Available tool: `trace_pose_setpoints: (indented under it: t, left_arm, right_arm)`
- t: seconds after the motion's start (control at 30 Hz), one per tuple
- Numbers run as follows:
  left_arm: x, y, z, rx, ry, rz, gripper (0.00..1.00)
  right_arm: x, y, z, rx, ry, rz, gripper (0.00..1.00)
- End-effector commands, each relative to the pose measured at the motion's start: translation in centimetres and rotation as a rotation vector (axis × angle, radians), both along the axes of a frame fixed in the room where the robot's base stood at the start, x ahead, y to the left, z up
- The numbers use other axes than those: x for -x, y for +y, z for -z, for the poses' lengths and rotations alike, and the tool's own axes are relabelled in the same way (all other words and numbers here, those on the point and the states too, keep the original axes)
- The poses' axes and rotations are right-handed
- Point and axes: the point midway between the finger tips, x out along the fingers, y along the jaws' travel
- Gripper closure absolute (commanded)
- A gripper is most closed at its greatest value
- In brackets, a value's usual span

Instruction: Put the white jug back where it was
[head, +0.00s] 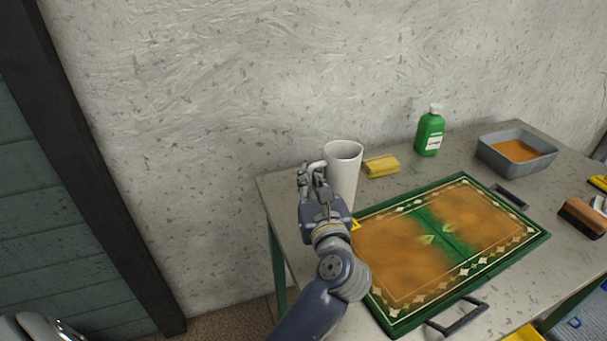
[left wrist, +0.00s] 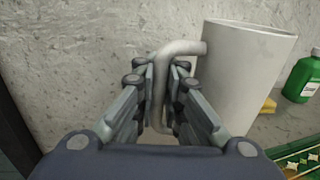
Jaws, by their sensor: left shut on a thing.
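The white jug (head: 343,172) is upright at the left part of the table, near the wall, in the head view. In the left wrist view the jug (left wrist: 245,80) fills the right side, with its handle (left wrist: 168,75) between my fingers. My left gripper (head: 312,174) is shut on the handle, left of the jug's body; it also shows in the left wrist view (left wrist: 163,85). The jug's base is hidden behind my gripper and wrist, so I cannot tell whether it touches the table. My right gripper is not in view.
A green bottle (head: 429,133) and a grey basin (head: 484,152) of orange-brown liquid stand farther right. A brush (head: 582,216) lies at the right.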

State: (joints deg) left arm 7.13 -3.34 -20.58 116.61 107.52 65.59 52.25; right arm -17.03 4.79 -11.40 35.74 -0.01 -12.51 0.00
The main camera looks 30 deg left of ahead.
Motion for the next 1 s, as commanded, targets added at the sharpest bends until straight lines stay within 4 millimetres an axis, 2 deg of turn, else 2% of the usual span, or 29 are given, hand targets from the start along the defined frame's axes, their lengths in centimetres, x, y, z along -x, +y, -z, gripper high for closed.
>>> trace_pose_setpoints:
  t: [0.03,0.3,0.5,0.67,0.9,1.0]
  left_arm:
    - [-1.0,1.1,-0.5,-0.008,-0.005,-0.003,1.0]
    - [-6.0,6.2,0.2,-0.007,-0.004,-0.002,1.0]
    - [-8.8,8.8,0.7,-0.004,-0.005,0.001,1.0]
    - [-9.5,9.5,1.1,-0.002,-0.004,0.001,1.0]
    - [-9.5,9.6,4.1,-0.004,-0.002,0.002,1.0]
    - [-9.5,9.5,4.5,-0.002,-0.005,0.002,1.0]
  right_arm:
    - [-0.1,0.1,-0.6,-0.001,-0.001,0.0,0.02]
    - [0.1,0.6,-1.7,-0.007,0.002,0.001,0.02]
    - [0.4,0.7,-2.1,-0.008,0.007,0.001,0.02]
    - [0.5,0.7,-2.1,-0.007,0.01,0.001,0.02]
    - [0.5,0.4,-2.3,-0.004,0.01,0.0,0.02]
    - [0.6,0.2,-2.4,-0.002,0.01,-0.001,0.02]
